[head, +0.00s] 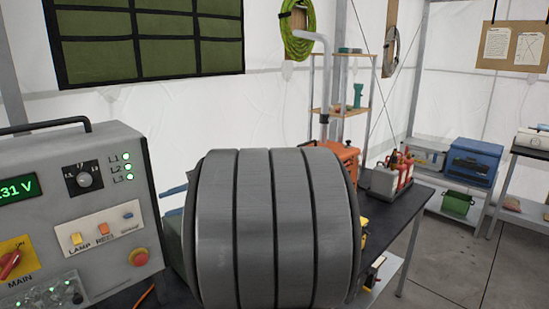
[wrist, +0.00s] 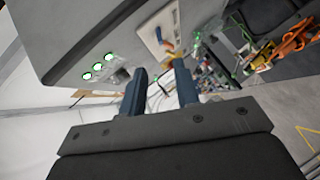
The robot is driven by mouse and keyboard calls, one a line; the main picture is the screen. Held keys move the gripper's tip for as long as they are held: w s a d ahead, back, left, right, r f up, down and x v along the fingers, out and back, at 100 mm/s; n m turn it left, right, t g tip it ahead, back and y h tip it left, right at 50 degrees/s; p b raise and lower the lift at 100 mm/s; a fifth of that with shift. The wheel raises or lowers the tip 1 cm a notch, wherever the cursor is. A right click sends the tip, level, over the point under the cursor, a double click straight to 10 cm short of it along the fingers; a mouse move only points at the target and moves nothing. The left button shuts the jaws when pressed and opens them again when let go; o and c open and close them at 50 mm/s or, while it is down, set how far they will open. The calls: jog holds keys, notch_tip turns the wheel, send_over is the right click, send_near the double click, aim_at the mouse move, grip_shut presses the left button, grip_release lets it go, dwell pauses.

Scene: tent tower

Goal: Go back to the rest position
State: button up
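My gripper (wrist: 160,80) shows in the wrist view as two dark blue fingers standing apart, with nothing held between them. Beyond the fingertips is the grey control box (wrist: 85,30), with its green lamps and a pale switch plate (wrist: 160,35). In the head view a large grey ribbed part of my own arm fills the middle and hides most of the gripper.
A dark bench (head: 405,212) runs behind my arm, with red bottles in a grey holder (head: 390,180) and an orange case (head: 343,155). A shelf (head: 340,110) stands behind it. A blue box (head: 472,162) is on the right shelving. Grey floor (head: 450,265) is open at the lower right.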

aim_at(132, 215)
jog(key=x, duration=0.9)
jog(key=shift+a+f, duration=0.1)
jog(key=shift+a, duration=0.15)
jog(key=shift+d, duration=0.1)
